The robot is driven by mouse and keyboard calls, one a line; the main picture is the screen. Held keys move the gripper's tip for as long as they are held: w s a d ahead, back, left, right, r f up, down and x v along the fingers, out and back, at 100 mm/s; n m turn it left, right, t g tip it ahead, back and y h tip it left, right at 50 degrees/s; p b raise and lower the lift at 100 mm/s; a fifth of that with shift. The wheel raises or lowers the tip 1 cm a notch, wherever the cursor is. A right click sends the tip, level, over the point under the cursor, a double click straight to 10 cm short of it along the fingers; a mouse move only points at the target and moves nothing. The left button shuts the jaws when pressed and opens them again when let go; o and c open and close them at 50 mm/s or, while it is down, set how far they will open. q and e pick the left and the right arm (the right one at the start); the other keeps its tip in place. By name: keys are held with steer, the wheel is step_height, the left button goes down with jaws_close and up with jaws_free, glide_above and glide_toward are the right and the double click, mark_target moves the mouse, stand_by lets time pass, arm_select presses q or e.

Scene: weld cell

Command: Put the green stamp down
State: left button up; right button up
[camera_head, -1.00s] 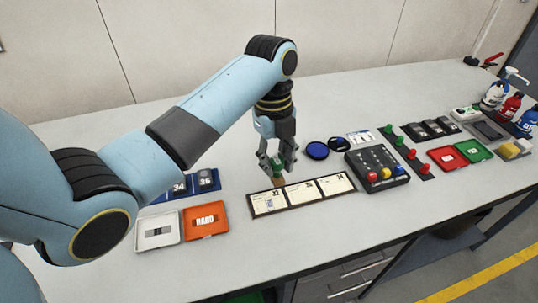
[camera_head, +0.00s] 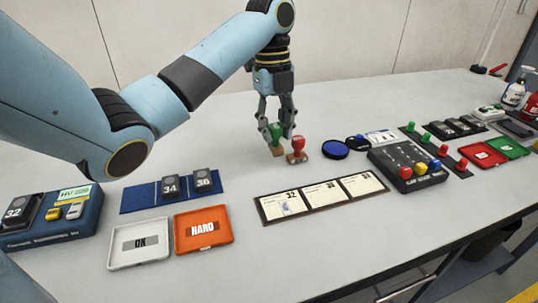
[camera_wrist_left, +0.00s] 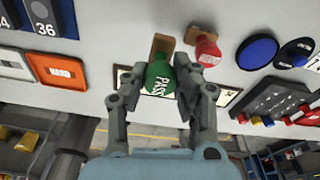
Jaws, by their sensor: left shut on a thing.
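The green stamp (camera_head: 275,136) has a rounded green handle and a tan base. My left gripper (camera_head: 277,126) is shut on its handle from above. The stamp looks upright, with its base at or just above the table; I cannot tell if it touches. In the left wrist view the green stamp (camera_wrist_left: 160,78) shows the word PASS between the fingertips (camera_wrist_left: 162,82). A red stamp (camera_head: 297,147) stands close beside it, to the right; it also shows in the left wrist view (camera_wrist_left: 207,47). My right gripper is not in view.
A rack with three cards (camera_head: 318,211) lies in front. A blue round pad (camera_head: 335,149) and a dark box with coloured knobs (camera_head: 407,175) are at right. An orange tray (camera_head: 204,242), a white tray (camera_head: 118,263) and a blue mat (camera_head: 139,197) are at left.

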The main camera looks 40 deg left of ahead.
mark_target(269, 145)
arm_select(q)
steer(key=shift+s+a+f+b, duration=0.15)
steer(key=shift+a+f+b, duration=0.25)
steer(key=shift+a+f, duration=0.25)
steer(key=shift+a, duration=0.1)
step_height(269, 145, down, 3)
steer(key=shift+f, duration=0.3)
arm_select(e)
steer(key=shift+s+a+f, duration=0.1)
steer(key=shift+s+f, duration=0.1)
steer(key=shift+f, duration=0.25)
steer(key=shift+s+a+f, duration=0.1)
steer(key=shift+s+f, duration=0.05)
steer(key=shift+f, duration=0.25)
arm_select(q)
steer(key=shift+f, duration=0.1)
steer(key=o, duration=0.9)
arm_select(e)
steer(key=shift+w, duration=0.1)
